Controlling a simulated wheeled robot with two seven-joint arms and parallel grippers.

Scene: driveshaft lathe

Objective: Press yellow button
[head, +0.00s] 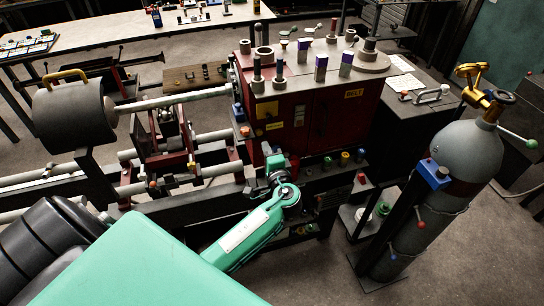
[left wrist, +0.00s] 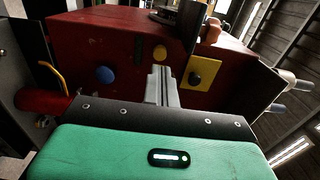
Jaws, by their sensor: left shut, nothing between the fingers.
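The red lathe housing (head: 320,110) stands in the middle of the head view. In the left wrist view a round yellow button (left wrist: 160,53) is on its red face (left wrist: 130,45), just beyond the fingertips. My left gripper (left wrist: 161,72) is shut and empty, with its fingers pointing at the face just below this button. I cannot tell whether they touch it. In the head view my left gripper (head: 273,163) is at the housing's lower front, partly hidden by its own wrist. The yellow button cannot be made out there. My right gripper is out of view.
A blue button (left wrist: 106,75) is left of the fingers, and a yellow plate with a dark knob (left wrist: 203,73) is to their right. A grey gas cylinder (head: 440,190) stands right of the lathe. Open floor (head: 300,275) lies in front.

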